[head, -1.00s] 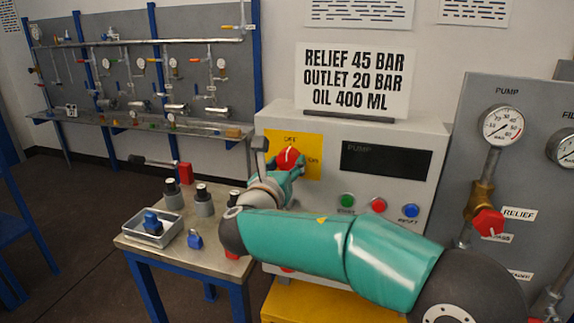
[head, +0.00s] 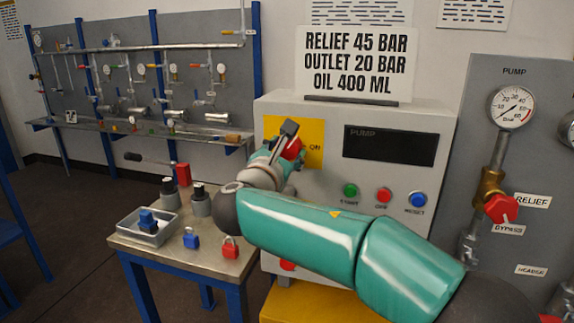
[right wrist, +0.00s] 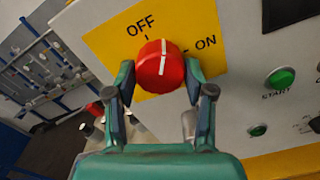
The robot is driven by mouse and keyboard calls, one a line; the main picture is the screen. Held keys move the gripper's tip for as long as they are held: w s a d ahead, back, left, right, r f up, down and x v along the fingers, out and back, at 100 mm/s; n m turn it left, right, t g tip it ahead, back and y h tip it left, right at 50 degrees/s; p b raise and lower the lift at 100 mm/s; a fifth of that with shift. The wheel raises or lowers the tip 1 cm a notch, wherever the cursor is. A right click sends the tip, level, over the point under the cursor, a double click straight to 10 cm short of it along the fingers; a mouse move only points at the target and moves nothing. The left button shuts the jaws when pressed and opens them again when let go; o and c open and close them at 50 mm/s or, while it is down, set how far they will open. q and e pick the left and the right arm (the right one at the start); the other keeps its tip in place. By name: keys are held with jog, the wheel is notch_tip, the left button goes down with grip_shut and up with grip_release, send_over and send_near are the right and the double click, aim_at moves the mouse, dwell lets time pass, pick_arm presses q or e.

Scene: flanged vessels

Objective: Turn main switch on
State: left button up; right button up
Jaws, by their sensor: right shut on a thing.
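The main switch is a red round knob (head: 294,149) on a yellow plate (head: 314,130) at the upper left of the grey pump cabinet's front. In the right wrist view the knob (right wrist: 158,70) carries a white line that points up, between the OFF and ON marks. My right gripper (head: 287,146) is at the knob, with one finger on each side. In the right wrist view the gripper (right wrist: 160,82) is shut on it. In the head view my gripper hides part of the knob and the OFF label. My left gripper is not in view.
Green START (head: 350,191), red (head: 383,195) and blue RESET (head: 417,199) buttons sit right of the switch, below a dark PUMP display (head: 390,146). A small table (head: 150,246) at the left holds a tray (head: 143,230), padlocks and dark-topped cylinders. A gauge panel stands at the right.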

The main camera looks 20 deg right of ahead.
jog(key=m+b, duration=0.1)
jog(key=m, duration=0.1)
jog(key=m+b, duration=0.4)
jog(key=shift+f+m, duration=0.3)
jog(key=m+b, duration=0.3)
jog(key=m, duration=0.1)
jog(key=shift+m, duration=0.4)
jog(key=o, duration=1.2)
jog(key=shift+d+r, duration=0.1)
jog(key=shift+r, duration=0.05)
jog(key=shift+c, duration=0.2)
jog(key=shift+s+r, duration=0.1)
jog(key=shift+s+a, duration=0.3)
jog(key=shift+s, duration=0.05)
jog(key=v, duration=1.1)
